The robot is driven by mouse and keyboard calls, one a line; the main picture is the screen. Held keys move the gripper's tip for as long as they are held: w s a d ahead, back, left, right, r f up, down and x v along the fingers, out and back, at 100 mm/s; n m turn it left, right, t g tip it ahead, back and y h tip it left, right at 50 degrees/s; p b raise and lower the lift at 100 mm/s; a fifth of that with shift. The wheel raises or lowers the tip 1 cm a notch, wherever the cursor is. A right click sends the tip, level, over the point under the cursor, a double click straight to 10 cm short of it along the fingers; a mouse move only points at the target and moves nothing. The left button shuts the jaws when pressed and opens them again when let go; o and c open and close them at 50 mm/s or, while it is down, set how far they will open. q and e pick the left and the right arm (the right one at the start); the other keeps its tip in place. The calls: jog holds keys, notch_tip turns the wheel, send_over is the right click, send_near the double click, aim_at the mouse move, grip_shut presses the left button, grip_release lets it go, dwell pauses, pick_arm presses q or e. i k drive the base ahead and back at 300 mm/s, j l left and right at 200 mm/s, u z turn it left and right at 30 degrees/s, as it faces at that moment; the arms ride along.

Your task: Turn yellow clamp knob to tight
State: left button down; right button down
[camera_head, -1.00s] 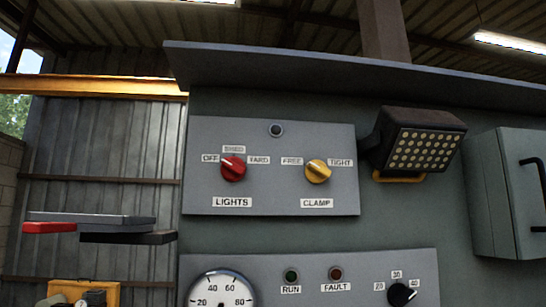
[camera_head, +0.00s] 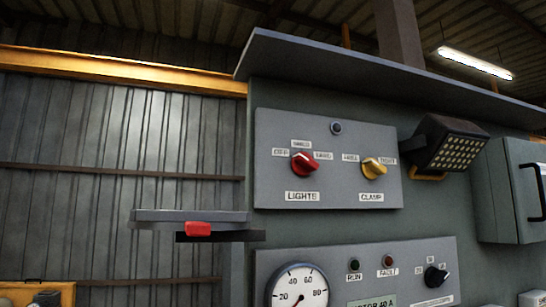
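The yellow clamp knob (camera_head: 374,168) sits on the upper grey control panel (camera_head: 330,190), above a CLAMP label (camera_head: 371,197). A FREE label is at its upper left and a TIGHT label (camera_head: 384,160) at its upper right. The knob's pale mark points up and left, toward FREE. The red lights knob (camera_head: 304,164) is to its left on the same panel, above a LIGHTS label.
A lamp (camera_head: 450,146) and a handled grey box (camera_head: 505,190) are at right. A gauge (camera_head: 299,290) and black dial (camera_head: 436,277) are below.

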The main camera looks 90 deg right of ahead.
aim_at(371, 168)
jog(key=i+z, duration=0.35)
jog(key=i+j+z, duration=0.15)
jog(key=i+z, duration=0.35)
jog(key=z, duration=0.3)
jog(key=i+z, duration=0.1)
jog(key=z, duration=0.35)
jog(key=i+z, duration=0.1)
jog(key=z, duration=0.3)
jog(key=i+j+z, duration=0.1)
jog(key=z, duration=0.35)
jog(key=i+j+z, duration=0.1)
jog(key=z, duration=0.3)
